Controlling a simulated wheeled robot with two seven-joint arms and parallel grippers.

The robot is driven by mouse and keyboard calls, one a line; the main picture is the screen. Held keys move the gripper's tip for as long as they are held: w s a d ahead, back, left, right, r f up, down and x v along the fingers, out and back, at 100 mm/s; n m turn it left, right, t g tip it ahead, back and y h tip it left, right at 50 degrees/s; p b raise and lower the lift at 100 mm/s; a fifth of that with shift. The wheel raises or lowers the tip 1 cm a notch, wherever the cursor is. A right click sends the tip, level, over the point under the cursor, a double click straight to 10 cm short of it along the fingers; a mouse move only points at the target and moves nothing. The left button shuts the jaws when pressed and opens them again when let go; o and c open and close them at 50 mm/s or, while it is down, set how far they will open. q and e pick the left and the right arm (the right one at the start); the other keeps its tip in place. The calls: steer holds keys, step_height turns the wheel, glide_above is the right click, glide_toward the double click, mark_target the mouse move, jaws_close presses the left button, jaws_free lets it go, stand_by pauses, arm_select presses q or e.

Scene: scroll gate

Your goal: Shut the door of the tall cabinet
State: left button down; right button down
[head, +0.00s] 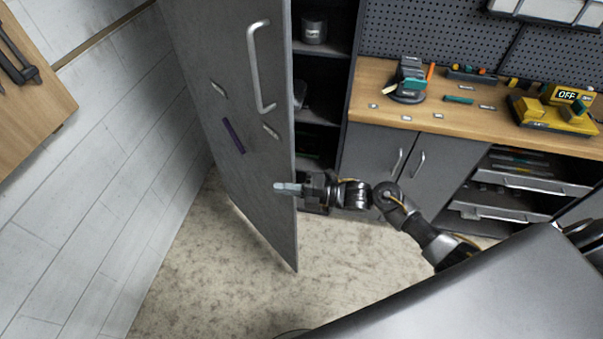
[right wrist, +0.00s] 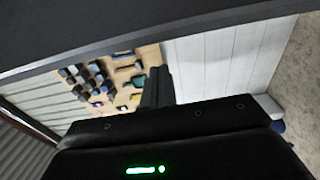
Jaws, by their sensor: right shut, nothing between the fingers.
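The tall cabinet's grey door (head: 225,120) stands open in the head view, its face with the long bar handle (head: 262,67) turned towards me. To the right of its free edge, the dark inside of the tall cabinet (head: 318,75) shows. My right gripper (head: 278,188) is shut and empty. Its fingertips overlap the lower part of the door face near the free edge; I cannot tell whether they touch it. In the right wrist view the shut fingers (right wrist: 157,85) point away from the camera, below a dark panel across the top. My left gripper is not in view.
A workbench (head: 440,110) with tools and grey cupboards stands right of the cabinet. Open drawers (head: 520,185) stick out below it. A white plank wall (head: 120,130) is on the left, with a wooden surface (head: 30,100). The floor (head: 215,275) before the door is clear.

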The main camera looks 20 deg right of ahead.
steer(key=d, duration=0.2)
steer(key=w+d+p, duration=0.1)
steer(key=d, duration=0.1)
steer(key=shift+w, duration=0.2)
steer(key=shift+a, duration=0.1)
